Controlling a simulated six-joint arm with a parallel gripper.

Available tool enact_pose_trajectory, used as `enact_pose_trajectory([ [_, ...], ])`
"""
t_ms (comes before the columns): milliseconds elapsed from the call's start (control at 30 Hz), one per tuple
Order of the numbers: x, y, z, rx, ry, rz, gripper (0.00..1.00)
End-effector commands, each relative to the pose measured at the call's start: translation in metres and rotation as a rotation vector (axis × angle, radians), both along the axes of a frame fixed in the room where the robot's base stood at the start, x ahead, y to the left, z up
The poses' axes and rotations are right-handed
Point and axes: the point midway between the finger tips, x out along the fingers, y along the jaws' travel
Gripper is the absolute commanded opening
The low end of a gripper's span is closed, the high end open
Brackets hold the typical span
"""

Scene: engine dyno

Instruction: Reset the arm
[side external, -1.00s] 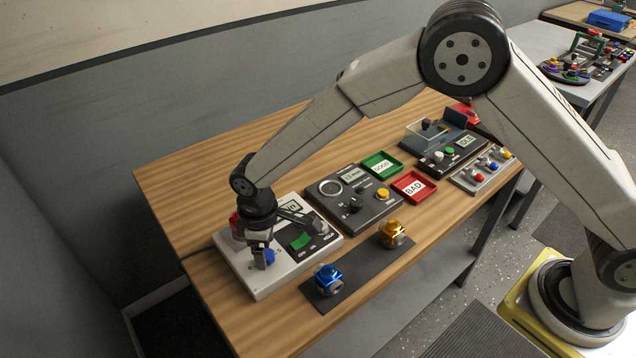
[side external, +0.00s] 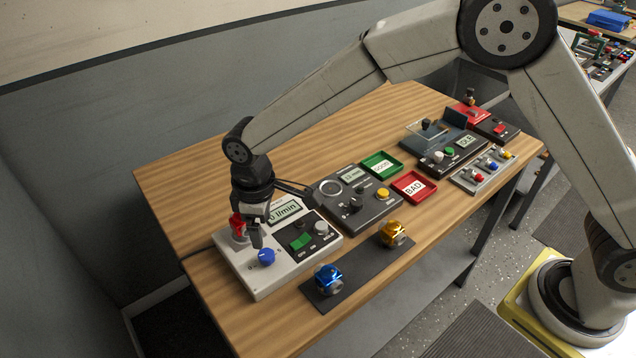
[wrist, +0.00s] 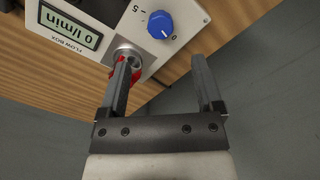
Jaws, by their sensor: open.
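My gripper (side external: 252,232) is above the left end of the white flow box (side external: 262,289) in the side view. In the wrist view my gripper (wrist: 168,75) is open, with nothing between its fingers. One finger overlaps the red fitting (wrist: 117,72) on its metal collar in that view; I cannot tell whether they touch. The red fitting (side external: 236,224) stands at the box's back left. The blue knob (side external: 266,257) sits on the box front and also shows in the wrist view (wrist: 160,24). The display (wrist: 70,24) reads 0 l/min.
A blue part (side external: 328,279) and a gold part (side external: 393,234) stand on a dark mat (side external: 360,262). A dark test panel (side external: 362,212), a green tray (side external: 381,164) and a red BAD tray (side external: 414,187) are to the right. The left table surface is bare.

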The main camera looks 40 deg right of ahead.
Motion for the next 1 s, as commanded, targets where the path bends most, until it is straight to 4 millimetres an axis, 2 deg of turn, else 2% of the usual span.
enact_pose_trajectory([
  [167,-0.001,-0.015,0.004,0.005,-0.009,-0.037,0.84],
  [267,-0.002,-0.033,0.009,0.012,-0.02,-0.081,0.84],
  [467,-0.015,-0.087,0.021,0.029,-0.053,-0.216,0.84],
  [767,-0.056,-0.17,0.034,0.059,-0.118,-0.453,0.84],
  [1000,-0.105,-0.224,0.037,0.078,-0.17,-0.638,0.84],
])
